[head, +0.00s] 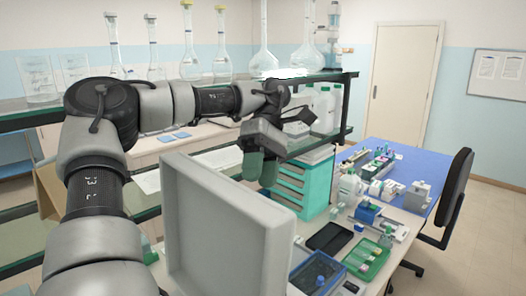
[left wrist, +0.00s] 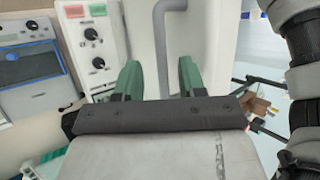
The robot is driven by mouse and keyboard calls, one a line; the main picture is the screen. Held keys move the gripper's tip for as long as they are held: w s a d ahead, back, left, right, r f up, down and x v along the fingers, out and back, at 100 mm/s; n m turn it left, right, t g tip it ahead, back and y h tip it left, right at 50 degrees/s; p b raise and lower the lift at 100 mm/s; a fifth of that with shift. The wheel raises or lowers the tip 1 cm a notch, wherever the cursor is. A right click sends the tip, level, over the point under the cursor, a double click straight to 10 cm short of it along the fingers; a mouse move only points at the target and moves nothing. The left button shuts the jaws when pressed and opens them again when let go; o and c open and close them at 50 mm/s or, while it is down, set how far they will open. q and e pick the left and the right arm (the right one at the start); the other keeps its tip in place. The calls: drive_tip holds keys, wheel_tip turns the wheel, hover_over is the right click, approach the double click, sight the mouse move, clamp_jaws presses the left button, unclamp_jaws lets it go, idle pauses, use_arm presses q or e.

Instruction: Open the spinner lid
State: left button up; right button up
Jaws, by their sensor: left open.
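A large pale grey panel (head: 225,232), which looks like the spinner lid, stands steeply raised in the head view's lower middle. My left gripper (head: 262,168) is just beyond its top edge, with its green fingers pointing down. In the left wrist view, the left gripper (left wrist: 160,78) is open. A grey bar handle (left wrist: 172,45) on a white surface shows beyond and between its fingertips. The handle does not look gripped, and I cannot tell if a finger touches it. The spinner's body is mostly hidden behind the panel. My right gripper is out of view.
A control panel with knobs (left wrist: 92,40) and a device with a blue window (left wrist: 35,68) show in the left wrist view. A teal drawer unit (head: 303,185), a white bottle (head: 349,190) and a green tray (head: 367,258) crowd the bench right of the panel. Glassware stands on the shelf behind.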

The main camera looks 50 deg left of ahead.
use_arm(q)
drive_tip(key=p+v, duration=0.3)
drive_tip(key=v, duration=0.3)
drive_tip(key=shift+w+r, duration=0.15)
drive_tip(key=shift+w, duration=0.05)
drive_tip(key=shift+a, duration=0.1)
